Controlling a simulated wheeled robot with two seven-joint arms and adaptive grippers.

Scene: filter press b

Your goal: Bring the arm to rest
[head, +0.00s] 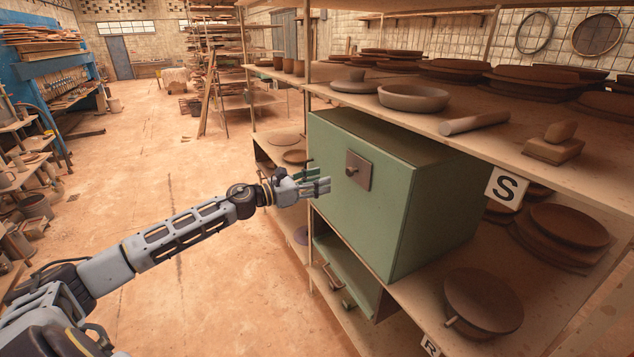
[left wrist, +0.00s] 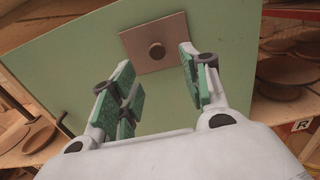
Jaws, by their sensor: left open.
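My left arm reaches in from the left in the head view. My left gripper (head: 318,187) is open and empty, just in front of the green cabinet (head: 425,215) on the shelf. The cabinet's front has a brown square plate (head: 358,170) with a dark round knob. In the left wrist view the knob (left wrist: 157,50) lies beyond the green-padded fingers of the gripper (left wrist: 160,90), with a gap showing between them. The cabinet front looks shut. My right gripper is not in view.
The upper shelf (head: 470,150) holds a bowl (head: 413,97), a rolling pin (head: 474,123) and stacked plates. Below the cabinet is a second green box (head: 345,270), tilted open with a handle. A round brown pot (head: 483,300) sits at lower right.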

